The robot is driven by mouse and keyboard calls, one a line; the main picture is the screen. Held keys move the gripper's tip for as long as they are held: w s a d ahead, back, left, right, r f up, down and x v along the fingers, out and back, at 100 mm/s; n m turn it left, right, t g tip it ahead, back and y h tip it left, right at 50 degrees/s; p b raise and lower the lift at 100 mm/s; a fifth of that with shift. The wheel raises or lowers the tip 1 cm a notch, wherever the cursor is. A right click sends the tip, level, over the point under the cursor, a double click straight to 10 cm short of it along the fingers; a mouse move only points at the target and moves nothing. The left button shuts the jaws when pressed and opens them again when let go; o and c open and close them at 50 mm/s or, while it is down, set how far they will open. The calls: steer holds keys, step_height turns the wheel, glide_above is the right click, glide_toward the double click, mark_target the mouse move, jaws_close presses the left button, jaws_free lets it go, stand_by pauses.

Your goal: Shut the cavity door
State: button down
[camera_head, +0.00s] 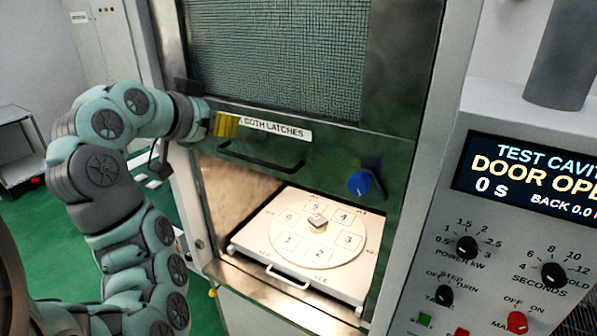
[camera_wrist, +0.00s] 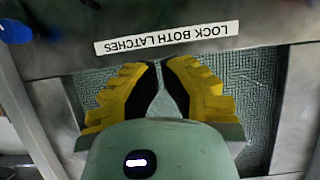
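The cavity door (camera_head: 290,60) is a raised panel with a green mesh window and a lower frame labelled LOCK BOTH LATCHES (camera_head: 275,128). A dark bar handle (camera_head: 262,160) and a blue latch knob (camera_head: 360,184) are on its lower part. The cavity opening below it is uncovered. My gripper (camera_head: 226,125) is in front of the door's lower left, beside the label and above the handle. In the wrist view its yellow fingers (camera_wrist: 160,65) have their tips together with nothing between them. The label shows upside down there (camera_wrist: 166,38). Contact with the door cannot be told.
Inside the cavity is a pale tray (camera_head: 240,247) with a numbered round plate (camera_head: 330,215) and a small block (camera_head: 317,220) on it. The tray's front handle (camera_head: 288,277) is near the opening. A control panel (camera_head: 490,250) stands at right; its display (camera_head: 530,180) reads DOOR OPE, cut off.

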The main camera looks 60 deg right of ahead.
mark_target(265, 129)
steer(key=p+x, duration=0.2)
steer(key=x, duration=0.1)
steer(key=p+x, duration=0.1)
steer(key=x, duration=0.1)
steer(key=p+x, duration=0.2)
steer(key=x, duration=0.1)
steer(key=shift+s+d+f+p, duration=0.15)
steer(key=shift+s+d+p, duration=0.1)
steer(key=shift+d+p, duration=0.1)
steer(key=f+p, duration=0.1)
steer(key=a+f+p, duration=0.1)
steer(key=f, duration=0.1)
steer(key=shift+w+f+p, duration=0.15)
steer(key=shift+f+p, duration=0.25)
steer(key=shift+f, duration=0.15)
steer(key=shift+f, duration=0.1)
step_height(265, 129, down, 51)
steer(key=b, duration=5.3)
